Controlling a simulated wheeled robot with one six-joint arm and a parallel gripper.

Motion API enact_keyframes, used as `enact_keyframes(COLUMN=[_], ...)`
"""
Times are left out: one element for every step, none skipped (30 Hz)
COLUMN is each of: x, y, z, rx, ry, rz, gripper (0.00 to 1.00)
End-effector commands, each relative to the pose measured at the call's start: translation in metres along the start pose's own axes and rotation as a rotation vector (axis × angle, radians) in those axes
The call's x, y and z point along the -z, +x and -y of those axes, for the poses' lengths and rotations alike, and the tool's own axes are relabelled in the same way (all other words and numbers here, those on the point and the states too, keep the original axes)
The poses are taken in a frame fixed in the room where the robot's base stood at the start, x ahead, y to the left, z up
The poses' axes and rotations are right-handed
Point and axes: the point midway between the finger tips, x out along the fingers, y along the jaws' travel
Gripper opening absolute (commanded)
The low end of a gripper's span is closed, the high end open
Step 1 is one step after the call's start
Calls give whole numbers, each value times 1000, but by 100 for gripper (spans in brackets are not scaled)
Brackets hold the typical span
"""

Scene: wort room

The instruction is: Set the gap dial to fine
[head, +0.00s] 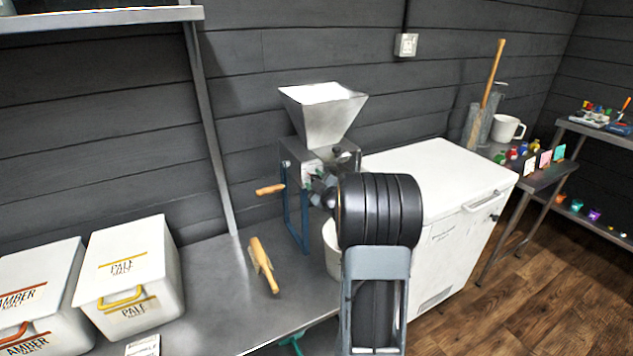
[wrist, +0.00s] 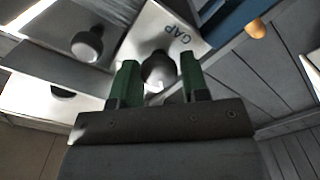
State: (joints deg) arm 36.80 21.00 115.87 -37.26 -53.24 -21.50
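The grain mill (head: 291,157) stands on the steel bench, with a silver hopper (head: 323,112) on top. In the wrist view its plate with the word GAP (wrist: 180,34) is close ahead. A dark round knob, the gap dial (wrist: 158,68), sits beside that word, between the two green fingers of my gripper (wrist: 158,80). The fingers stand apart, one on each side of the knob, and I see no clear contact. In the head view my gripper (head: 314,182) is at the mill's front, and my wrist hides the dial. The dial's pointer and any fine mark cannot be made out.
The mill's wooden crank handle (head: 270,189) sticks out to the left. A wooden tool (head: 262,265) lies on the bench (head: 215,290). A white bucket (head: 331,250) is below the mill, partly hidden. A white chest (head: 440,190) stands right; malt bins (head: 128,275) stand left.

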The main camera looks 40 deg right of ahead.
Motion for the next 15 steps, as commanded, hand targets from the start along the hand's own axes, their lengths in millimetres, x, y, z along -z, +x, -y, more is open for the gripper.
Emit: enact_keyframes(x=[0,0,0,0,0,0,0,0,0,0,0,0,0,0,0], y=[0,0,0,0,0,0,0,0,0,0,0,-1,-2,-3,-6], z=[0,0,0,0,0,0,0,0,0,0,0,0,0,0,0], rx=[0,0,0,0,0,0,0,0,0,-1,-1,-1,-1,-1,-1], ry=[0,1,1,1,1,1,1,1,1,1,1,1,1,1,1], rz=[0,0,0,0,0,0,0,0,0,0,0,0,0,0,0], gripper=[46,49,53,56,59,59,59,59,59,59,59,59,59,59,59])
